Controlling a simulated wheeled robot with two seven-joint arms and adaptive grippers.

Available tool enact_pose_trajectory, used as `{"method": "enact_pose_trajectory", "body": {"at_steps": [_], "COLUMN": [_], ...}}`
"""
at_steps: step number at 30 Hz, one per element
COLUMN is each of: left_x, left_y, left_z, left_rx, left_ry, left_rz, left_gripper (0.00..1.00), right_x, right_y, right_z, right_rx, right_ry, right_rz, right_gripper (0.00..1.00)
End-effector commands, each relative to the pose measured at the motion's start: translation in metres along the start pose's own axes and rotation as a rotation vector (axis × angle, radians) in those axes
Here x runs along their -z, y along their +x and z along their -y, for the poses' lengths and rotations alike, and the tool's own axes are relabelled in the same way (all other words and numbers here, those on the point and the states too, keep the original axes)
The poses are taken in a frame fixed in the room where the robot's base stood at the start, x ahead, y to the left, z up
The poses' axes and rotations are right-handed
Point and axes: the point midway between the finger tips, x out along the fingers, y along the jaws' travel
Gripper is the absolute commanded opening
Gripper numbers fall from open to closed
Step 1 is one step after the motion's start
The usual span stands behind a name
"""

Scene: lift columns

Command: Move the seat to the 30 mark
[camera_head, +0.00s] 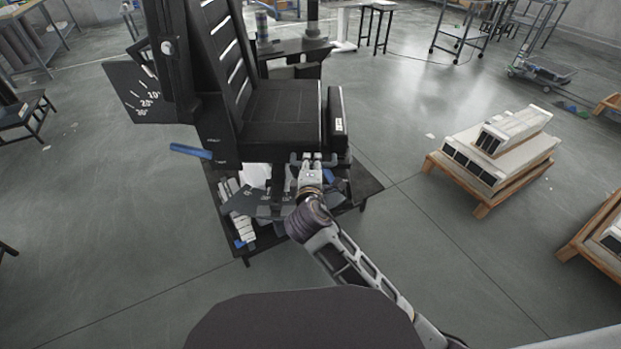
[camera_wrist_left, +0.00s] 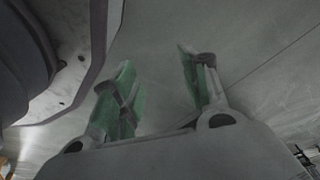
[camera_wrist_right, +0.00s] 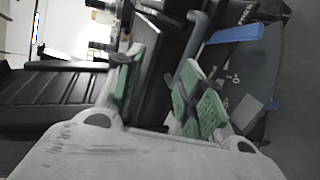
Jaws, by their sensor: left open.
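The black seat (camera_head: 280,112), with a slatted backrest (camera_head: 225,50), stands left of centre in the head view. A dark scale plate (camera_head: 122,92) with white marks, including 10 and 30, is at its left. A blue lever (camera_head: 191,151) sticks out below the plate and also shows in the right wrist view (camera_wrist_right: 235,33). My right gripper (camera_head: 307,157) is at the lower front edge of the seat. Its fingers are apart, with dark seat structure beyond them; contact cannot be told. My left gripper (camera_wrist_left: 155,75) is open and empty over bare floor, outside the head view.
A low black table (camera_head: 368,187) under the seat carries several grey, white and blue pieces. A wooden pallet (camera_head: 480,205) with pale boxes stands on the right, another (camera_head: 590,245) at the right edge. Floor between the seat and the pallets is clear.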

Motion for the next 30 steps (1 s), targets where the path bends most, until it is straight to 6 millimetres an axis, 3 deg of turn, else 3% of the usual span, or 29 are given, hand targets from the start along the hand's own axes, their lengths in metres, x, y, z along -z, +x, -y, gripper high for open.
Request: {"method": "enact_pose_trajectory", "body": {"at_steps": [1, 18, 30], "left_x": [0.001, -0.027, -0.03], "left_y": [0.001, 0.015, 0.021], "left_z": [0.001, 0.008, 0.017], "left_rx": [0.002, 0.01, 0.02], "left_ry": [0.0, 0.001, 0.003], "left_rz": [-0.005, -0.004, -0.018], "left_gripper": [0.45, 0.45, 0.45], "right_x": [0.008, 0.008, 0.008], "right_y": [-0.007, -0.022, -0.036], "right_z": [0.013, 0.015, 0.017], "right_rx": [0.022, 0.025, 0.025], "right_ry": [-0.003, -0.002, -0.004], "right_rz": [-0.012, -0.012, -0.012], "right_gripper": [0.39, 0.39, 0.39]}}
